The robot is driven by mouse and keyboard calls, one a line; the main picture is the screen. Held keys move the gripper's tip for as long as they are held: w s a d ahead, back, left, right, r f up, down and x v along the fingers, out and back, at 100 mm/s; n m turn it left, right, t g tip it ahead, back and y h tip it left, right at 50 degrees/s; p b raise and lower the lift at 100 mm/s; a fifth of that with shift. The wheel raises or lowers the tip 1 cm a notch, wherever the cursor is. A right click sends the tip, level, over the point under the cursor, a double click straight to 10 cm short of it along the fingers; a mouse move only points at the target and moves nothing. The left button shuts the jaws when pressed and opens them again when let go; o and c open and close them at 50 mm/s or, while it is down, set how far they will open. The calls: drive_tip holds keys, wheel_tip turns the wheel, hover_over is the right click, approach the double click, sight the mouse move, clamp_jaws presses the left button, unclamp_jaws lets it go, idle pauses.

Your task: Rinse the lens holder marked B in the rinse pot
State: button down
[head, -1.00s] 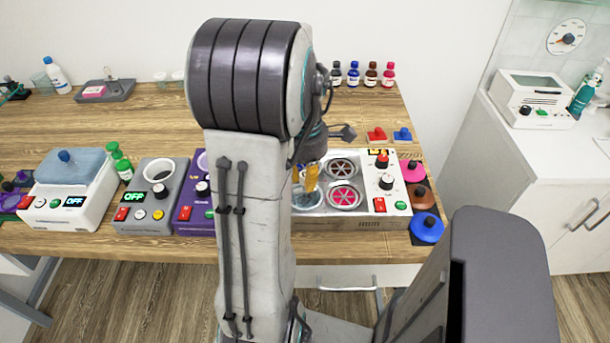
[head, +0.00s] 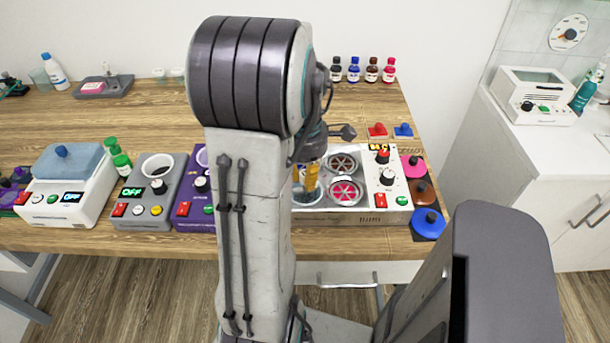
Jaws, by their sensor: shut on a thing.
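My gripper (head: 312,160) is mostly hidden behind my own arm in the head view. It is shut on a small orange-yellow piece (head: 311,178), which looks like the lens holder; no letter B can be read on it. The piece hangs over or in the front left pot (head: 305,201) of a white machine (head: 372,217), a pot with bluish content. I cannot tell whether it dips in. I cannot tell which pot is the rinse pot. Beside it are a pot with a pink-red inside (head: 343,191) and a brownish one behind (head: 343,162).
Pink, brown and blue lids (head: 427,223) lie right of the machine. Red and blue blocks (head: 403,131) and several small bottles (head: 388,71) stand behind. A purple device (head: 194,212), a grey device (head: 148,215) and a white bath (head: 62,195) stand to the left.

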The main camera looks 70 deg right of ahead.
drive_tip(key=shift+f+b, duration=0.4)
drive_tip(key=shift+f, duration=0.1)
drive_tip(key=shift+r, duration=0.1)
idle(3.3)
drive_tip(key=shift+r+p, duration=3.15)
drive_tip(key=shift+r, duration=0.55)
